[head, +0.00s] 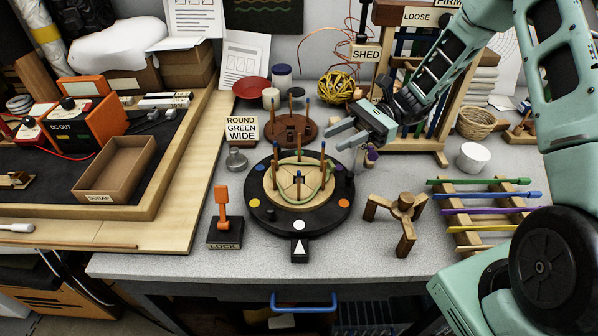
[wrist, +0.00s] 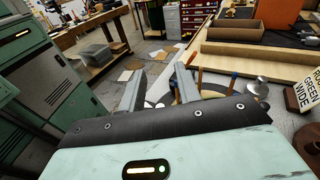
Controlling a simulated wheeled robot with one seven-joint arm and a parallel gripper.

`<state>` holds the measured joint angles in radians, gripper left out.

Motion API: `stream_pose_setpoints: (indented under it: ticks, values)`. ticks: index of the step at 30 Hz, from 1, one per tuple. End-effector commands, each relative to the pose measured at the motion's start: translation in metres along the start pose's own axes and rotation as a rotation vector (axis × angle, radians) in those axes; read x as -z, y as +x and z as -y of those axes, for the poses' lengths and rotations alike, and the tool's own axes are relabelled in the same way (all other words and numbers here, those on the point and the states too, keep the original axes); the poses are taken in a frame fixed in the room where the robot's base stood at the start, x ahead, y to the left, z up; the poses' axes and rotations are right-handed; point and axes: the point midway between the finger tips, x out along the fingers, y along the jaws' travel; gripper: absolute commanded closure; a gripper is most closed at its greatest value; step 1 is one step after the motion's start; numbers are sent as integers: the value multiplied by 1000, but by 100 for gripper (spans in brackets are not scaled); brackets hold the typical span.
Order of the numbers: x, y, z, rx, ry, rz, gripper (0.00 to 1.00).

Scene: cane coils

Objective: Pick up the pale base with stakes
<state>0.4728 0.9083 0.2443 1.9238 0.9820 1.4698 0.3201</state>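The pale round base (head: 299,201) sits on a black turntable (head: 262,213) in the middle of the table. Several upright brown stakes with blue tips stand in it, and a green cane curves among them. My gripper (head: 334,138) is above and behind the base, slightly to its right, with its fingers pointing left. The fingers are apart with nothing between them. In the wrist view my gripper (wrist: 158,85) also shows spread fingers; a few blue-tipped stakes show just right of them, and the base itself is mostly hidden there.
An orange lever block marked LOCK (head: 225,230) stands left of the turntable. A wooden three-legged stand (head: 403,207) and a rack of coloured rods (head: 485,205) are to the right. A darker brown base with stakes (head: 292,130) is behind. The front table strip is clear.

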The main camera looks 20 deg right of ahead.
Motion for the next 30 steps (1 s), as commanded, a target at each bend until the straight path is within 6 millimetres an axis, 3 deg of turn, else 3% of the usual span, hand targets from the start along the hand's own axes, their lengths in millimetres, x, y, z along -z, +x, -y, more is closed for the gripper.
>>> stream_pose_setpoints:
  ticks: [3, 8, 22, 30]
  values:
    - [4, -26, 10, 95, 46, 73, 67]
    - [13, -36, 13, 136, 67, 108, 67]
    - [88, -27, 8, 133, 66, 107, 67]
    - [83, -7, 11, 131, 64, 106, 67]
